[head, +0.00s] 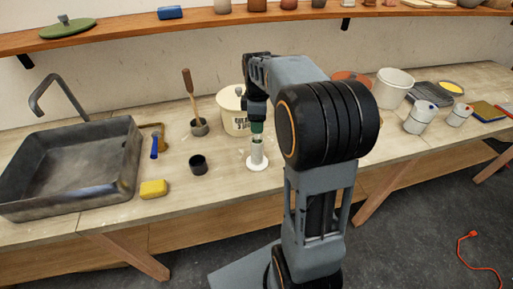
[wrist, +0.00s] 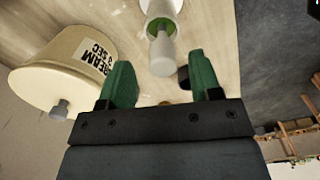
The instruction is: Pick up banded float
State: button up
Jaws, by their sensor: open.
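A pale, upright, rounded cylinder with a green band stands in a white round-based holder (head: 257,163) on the bench; I take it to be the banded float (wrist: 162,55). In the head view its top is just under my gripper (head: 257,127), which points down. In the wrist view the green fingers of my gripper (wrist: 161,72) are apart. The float's near end lies in line with the gap between them, and I see no finger touching it. Its lower part is hidden inside the holder.
A labelled cream bucket (head: 234,122) stands close behind the holder. A dark cup (head: 198,165), a cup with a wooden-handled tool (head: 199,127) and a yellow sponge (head: 153,189) are to the left, before the sink (head: 70,165). White canisters (head: 420,118) stand right.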

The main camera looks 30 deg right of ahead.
aim_at(257, 142)
jog(key=shift+a+f+p, duration=0.2)
jog(key=shift+f+p, duration=0.15)
jog(key=shift+f, duration=2.1)
grip_shut()
